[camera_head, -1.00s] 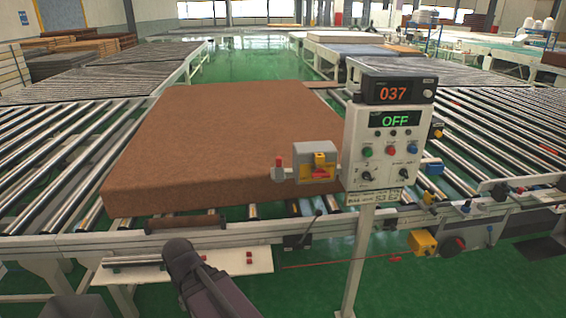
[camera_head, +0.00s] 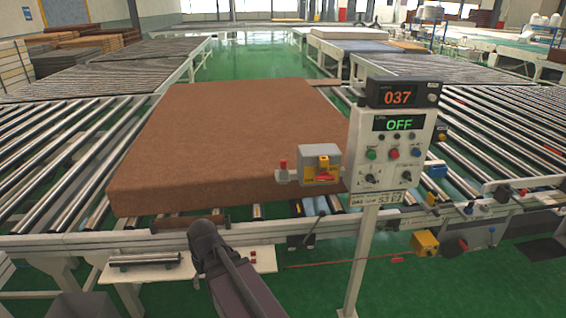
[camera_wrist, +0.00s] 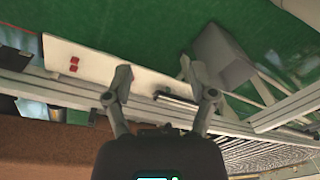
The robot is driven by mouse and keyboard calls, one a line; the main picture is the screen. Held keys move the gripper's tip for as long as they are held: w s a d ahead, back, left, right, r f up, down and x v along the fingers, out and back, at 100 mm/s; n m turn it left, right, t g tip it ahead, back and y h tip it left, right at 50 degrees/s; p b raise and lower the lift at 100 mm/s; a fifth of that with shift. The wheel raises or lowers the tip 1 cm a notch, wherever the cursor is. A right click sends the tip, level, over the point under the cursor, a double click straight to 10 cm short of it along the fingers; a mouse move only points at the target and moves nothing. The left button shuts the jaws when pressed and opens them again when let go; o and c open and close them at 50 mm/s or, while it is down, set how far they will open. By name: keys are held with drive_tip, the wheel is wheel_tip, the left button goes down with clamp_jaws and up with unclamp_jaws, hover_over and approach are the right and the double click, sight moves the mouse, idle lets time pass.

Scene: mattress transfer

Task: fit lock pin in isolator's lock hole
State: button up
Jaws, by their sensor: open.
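The isolator (camera_head: 327,165) is a grey box with a yellow plate and a red handle, left of the control panel. Its lock hole is too small to make out. Two small red pieces (camera_wrist: 73,64) lie on a white shelf (camera_wrist: 95,68) in the wrist view; I cannot tell whether either is the lock pin. My gripper (camera_wrist: 162,82) is open over the shelf, its fingers apart with nothing held between them. The red pieces are left of the fingers.
The control panel (camera_head: 392,150) reads OFF and stands on a post. A brown mattress (camera_head: 230,135) lies on the roller conveyor (camera_head: 50,150). A metal rod (camera_head: 145,259) lies on the shelf's left part. A yellow box (camera_head: 425,242) hangs at the right.

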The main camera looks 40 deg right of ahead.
drive_tip(key=w+d+r+t+y+p, duration=0.1)
drive_tip(key=w+d+r+p, duration=0.1)
drive_tip(key=d+r+p, duration=0.25)
drive_tip(key=w+d+r+t+p, duration=0.1)
drive_tip(key=w+d+r+p, duration=0.25)
drive_tip(key=d, duration=0.25)
drive_tip(key=t+h+p, duration=0.1)
drive_tip(key=t+p, duration=0.5)
drive_tip(key=p, duration=0.8)
approach(285, 161)
drive_tip(key=v, duration=0.3)
drive_tip(key=shift+s+a+f+n, duration=0.15)
drive_tip(key=shift+f+n, duration=0.05)
drive_tip(key=shift+n, duration=0.1)
drive_tip(key=shift+f, duration=0.1)
drive_tip(key=shift+b+x, duration=3.25)
drive_tip(key=shift+x, duration=0.95)
drive_tip(key=shift+w, duration=0.25)
drive_tip(key=shift+b+x, duration=1.85)
drive_tip(key=shift+x, duration=0.6)
